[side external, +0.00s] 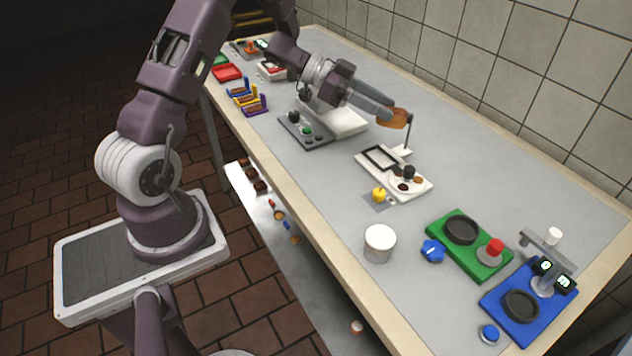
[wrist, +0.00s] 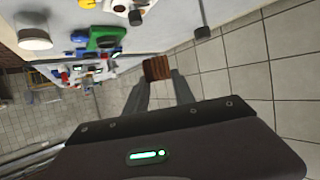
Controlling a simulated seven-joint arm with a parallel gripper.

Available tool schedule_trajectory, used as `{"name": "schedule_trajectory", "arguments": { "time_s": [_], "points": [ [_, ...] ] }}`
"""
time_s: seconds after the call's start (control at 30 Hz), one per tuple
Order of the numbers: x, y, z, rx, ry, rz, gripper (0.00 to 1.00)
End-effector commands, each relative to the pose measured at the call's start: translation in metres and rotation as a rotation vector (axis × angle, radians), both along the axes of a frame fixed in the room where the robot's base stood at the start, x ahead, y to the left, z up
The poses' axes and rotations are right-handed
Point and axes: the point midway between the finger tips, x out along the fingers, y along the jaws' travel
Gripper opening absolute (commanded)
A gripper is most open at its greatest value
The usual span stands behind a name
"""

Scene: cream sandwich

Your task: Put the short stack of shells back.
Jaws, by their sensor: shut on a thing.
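My gripper (side external: 388,116) is shut on a short brown stack of shells (side external: 402,115), held up above the table near a thin dark post (side external: 408,135). In the wrist view the stack (wrist: 157,68) shows as a ribbed brown block at the fingertips (wrist: 160,82). It is clear of the surface; whether it touches the post I cannot tell.
A white block (side external: 345,122) and a dark tray with round items (side external: 318,142) lie under my arm. A yellow item (side external: 379,194), a white tub (side external: 379,243), a green board (side external: 440,221) and a blue board (side external: 545,322) stand toward the near end. Coloured racks (side external: 246,97) stand farther back.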

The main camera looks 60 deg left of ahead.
Motion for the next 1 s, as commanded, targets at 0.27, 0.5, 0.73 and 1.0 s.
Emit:
{"name": "schedule_trajectory", "arguments": {
  "time_s": [0.27, 0.5, 0.73, 1.0],
  "points": [
    [-0.121, 0.050, -0.036, -0.003, -0.002, -0.301, 0.00],
    [-0.149, 0.057, -0.065, -0.005, -0.001, -0.361, 0.00],
    [-0.147, 0.056, -0.109, -0.002, -0.002, -0.360, 0.00],
    [-0.147, 0.057, -0.139, 0.002, -0.004, -0.359, 0.00]
  ]
}}
